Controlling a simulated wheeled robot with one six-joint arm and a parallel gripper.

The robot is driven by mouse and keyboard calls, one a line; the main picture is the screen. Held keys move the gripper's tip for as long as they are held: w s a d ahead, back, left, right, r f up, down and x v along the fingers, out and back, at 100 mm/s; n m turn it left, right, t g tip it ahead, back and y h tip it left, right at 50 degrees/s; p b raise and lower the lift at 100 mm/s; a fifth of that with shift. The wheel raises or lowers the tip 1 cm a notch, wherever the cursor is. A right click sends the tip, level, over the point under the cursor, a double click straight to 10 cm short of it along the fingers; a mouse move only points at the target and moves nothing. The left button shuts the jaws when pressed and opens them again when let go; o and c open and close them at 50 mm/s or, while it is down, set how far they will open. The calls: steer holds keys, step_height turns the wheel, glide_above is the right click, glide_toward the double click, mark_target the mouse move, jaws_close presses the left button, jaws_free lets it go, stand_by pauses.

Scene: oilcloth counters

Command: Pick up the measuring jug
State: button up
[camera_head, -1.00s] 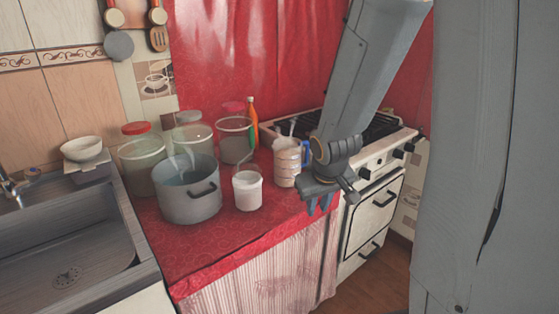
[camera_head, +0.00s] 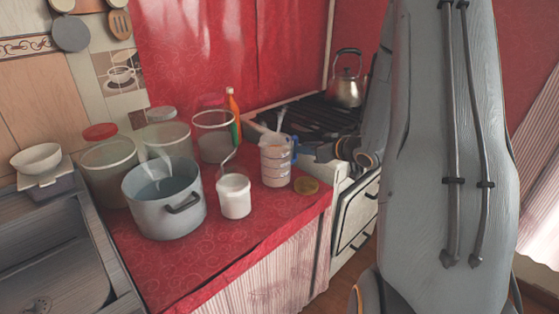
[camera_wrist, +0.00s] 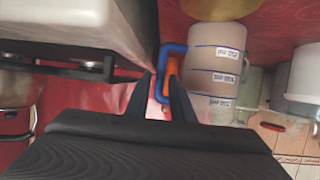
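The measuring jug (camera_head: 274,162) stands upright on the red counter near its right edge, white with printed bands. Its blue handle (camera_head: 294,148) faces right, toward my gripper. In the wrist view the jug (camera_wrist: 214,65) is right of centre, with the handle (camera_wrist: 164,62) just ahead of the fingertips. My gripper (camera_wrist: 163,85) is open, its two dark fingers apart on either side of the handle's line. I cannot tell whether the handle is between them. In the head view my gripper (camera_head: 314,154) is right of the jug, partly hidden by my arm.
A glass of white contents (camera_head: 234,196), a grey pot (camera_head: 165,208), several jars and an orange bottle (camera_head: 233,104) crowd the left and back. A gold disc (camera_head: 306,185) lies beside the jug. The stove (camera_head: 345,215) with a kettle (camera_head: 346,86) adjoins at right.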

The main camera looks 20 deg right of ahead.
mark_target(295, 157)
steer(key=x, duration=0.5)
steer(key=shift+p, duration=0.35)
steer(key=shift+s, duration=0.1)
jaws_close()
stand_by(0.9)
